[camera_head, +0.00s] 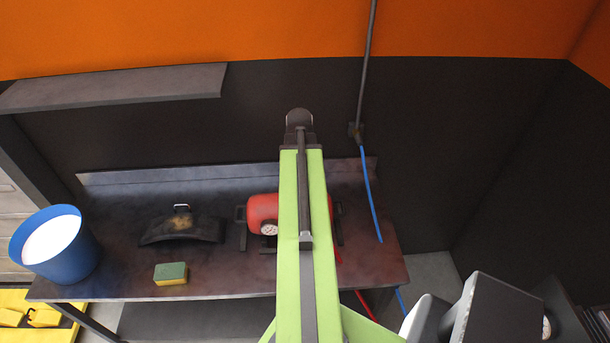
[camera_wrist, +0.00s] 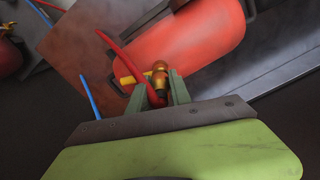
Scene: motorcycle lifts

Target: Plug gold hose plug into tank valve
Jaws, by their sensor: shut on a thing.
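The red tank (camera_head: 262,208) lies on the workbench with a round gauge on its front, and my green arm hides its middle. It fills the upper middle of the wrist view (camera_wrist: 200,38). My gripper (camera_wrist: 160,88) has its two greenish fingers close together around the gold hose plug (camera_wrist: 159,80), at the end of the red hose (camera_wrist: 118,52). The plug is in front of the tank's side, near a yellow part (camera_wrist: 127,79) that may belong to the valve. The valve is not clear, and I cannot tell whether the plug touches it. The arm hides my gripper in the head view.
The workbench (camera_head: 130,273) also holds a blue bucket (camera_head: 77,262), a green-yellow sponge (camera_head: 171,274) and a dark curved piece (camera_head: 182,229). A blue hose (camera_head: 371,205) hangs at the right. A shelf (camera_head: 115,85) juts from the wall at upper left.

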